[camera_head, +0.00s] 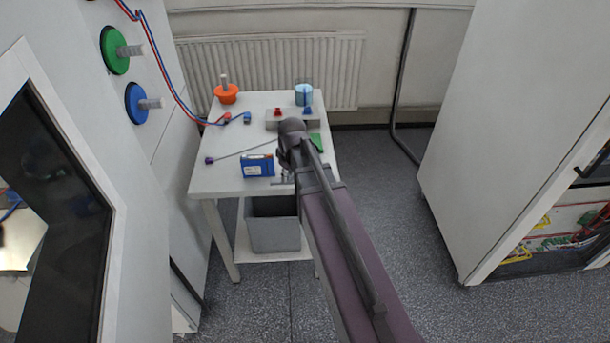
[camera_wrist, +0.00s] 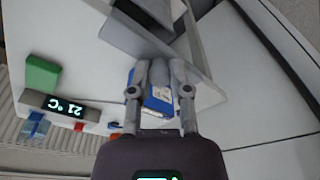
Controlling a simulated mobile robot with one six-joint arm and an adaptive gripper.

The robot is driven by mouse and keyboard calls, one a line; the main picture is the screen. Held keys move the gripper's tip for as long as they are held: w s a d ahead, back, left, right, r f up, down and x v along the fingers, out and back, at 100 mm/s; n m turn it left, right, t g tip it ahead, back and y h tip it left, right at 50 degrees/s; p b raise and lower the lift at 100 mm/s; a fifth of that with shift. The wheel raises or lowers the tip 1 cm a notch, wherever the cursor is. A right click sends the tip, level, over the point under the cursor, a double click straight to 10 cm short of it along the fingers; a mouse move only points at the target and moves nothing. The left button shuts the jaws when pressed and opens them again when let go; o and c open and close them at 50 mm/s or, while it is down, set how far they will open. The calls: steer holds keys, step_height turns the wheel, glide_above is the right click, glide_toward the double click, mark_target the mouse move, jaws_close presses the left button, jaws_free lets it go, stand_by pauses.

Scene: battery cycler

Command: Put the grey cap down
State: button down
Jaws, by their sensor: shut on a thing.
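In the wrist view my gripper (camera_wrist: 162,72) is closed on a small grey piece, the grey cap (camera_wrist: 160,75), which shows between its fingertips. The cap is much the same grey as the fingers, so its outline is hard to make out. The blue battery box (camera_wrist: 158,104) with a white label lies behind the fingers. In the head view my gripper (camera_head: 284,178) is mostly hidden by my arm, over the front right of the white table (camera_head: 222,178). The blue battery box also shows in the head view (camera_head: 257,166), left of the gripper. I cannot make out the cap there.
A grey box with red and blue knobs (camera_head: 277,123), an orange pot (camera_head: 227,94), a light blue cup (camera_head: 304,95) and a green block (camera_head: 317,143) stand on the table. A thin rod (camera_head: 240,152) lies across it. A grey bin (camera_head: 272,228) stands below.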

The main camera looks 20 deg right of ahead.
steer(key=s+d+f+b, duration=0.3)
steer(key=d+f+b, duration=0.1)
steer(key=d, duration=0.4)
steer(key=shift+d+f, duration=0.2)
steer(key=shift+f, duration=0.5)
steer(key=w+d, duration=0.1)
steer(key=w, duration=0.3)
steer(key=w+d+f+b, duration=0.1)
steer(key=w, duration=0.4)
steer(key=w+d, duration=0.1)
steer(key=w, duration=0.4)
steer(key=shift+w+f+b, duration=0.15)
steer(key=shift+w+b, duration=0.05)
steer(key=shift+b, duration=0.15)
steer(key=shift+w+d, duration=0.15)
steer(key=shift+w, duration=0.25)
steer(key=shift+w+f+b, duration=0.25)
steer(key=shift+f+b, duration=0.4)
steer(key=shift+f, duration=0.05)
steer(key=shift+f+b, duration=1.15)
steer(key=shift+b, duration=0.05)
steer(key=shift+f, duration=0.2)
